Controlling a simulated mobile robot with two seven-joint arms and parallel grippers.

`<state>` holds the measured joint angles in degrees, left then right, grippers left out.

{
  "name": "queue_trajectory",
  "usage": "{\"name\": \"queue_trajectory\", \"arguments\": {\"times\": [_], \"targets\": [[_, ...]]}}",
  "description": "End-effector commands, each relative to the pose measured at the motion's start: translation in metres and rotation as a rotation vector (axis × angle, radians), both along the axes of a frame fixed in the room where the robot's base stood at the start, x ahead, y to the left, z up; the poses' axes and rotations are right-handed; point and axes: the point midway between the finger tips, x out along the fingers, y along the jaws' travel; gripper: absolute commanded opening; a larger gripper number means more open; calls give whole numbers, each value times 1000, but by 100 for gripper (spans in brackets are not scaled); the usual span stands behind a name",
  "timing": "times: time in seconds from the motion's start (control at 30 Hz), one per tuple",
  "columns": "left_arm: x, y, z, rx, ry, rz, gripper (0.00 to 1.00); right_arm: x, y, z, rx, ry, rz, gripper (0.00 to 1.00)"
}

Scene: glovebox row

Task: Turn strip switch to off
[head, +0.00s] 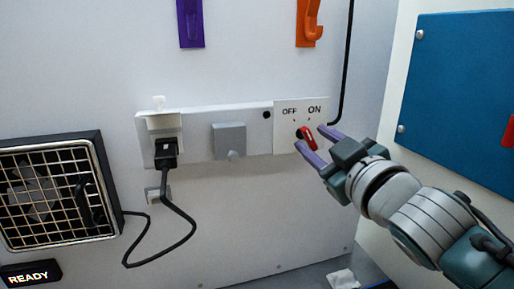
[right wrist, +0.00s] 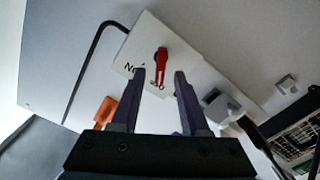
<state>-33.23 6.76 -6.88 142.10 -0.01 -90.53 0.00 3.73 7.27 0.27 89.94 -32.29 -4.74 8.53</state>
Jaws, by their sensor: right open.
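The power strip (head: 195,143) is mounted along the grey wall. Its white switch plate (head: 285,139) at the right end carries the labels OFF on the left and ON on the right. The red switch lever (head: 309,138) sits below the labels, tilted; I cannot tell clearly which label it is set to. My right gripper (head: 319,144) is open at the lever, one finger on either side of it in the head view. In the right wrist view the red lever (right wrist: 161,60) lies just beyond the gap between the open fingertips (right wrist: 160,73). My left gripper is not in view.
A black plug (head: 166,152) with a cord sits in the strip's left socket beside a closed grey cover (head: 230,139). A caged fan (head: 55,190) stands at left above a READY sign (head: 29,273). Purple (head: 190,23) and orange (head: 309,24) hooks hang above. A blue panel (head: 455,100) is at right.

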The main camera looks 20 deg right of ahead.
Motion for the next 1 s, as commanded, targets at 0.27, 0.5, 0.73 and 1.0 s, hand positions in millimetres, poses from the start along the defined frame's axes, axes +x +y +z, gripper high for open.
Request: {"name": "queue_trajectory", "arguments": {"times": [0.27,0.5,0.73,1.0], "targets": [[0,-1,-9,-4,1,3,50,-49,3,-3,0,3,2,45],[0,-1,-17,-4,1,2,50,-83,5,-2,0,1,0,45],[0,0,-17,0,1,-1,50,-91,5,0,0,0,0,45],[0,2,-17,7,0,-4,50,-91,5,0,0,0,0,45]]}}
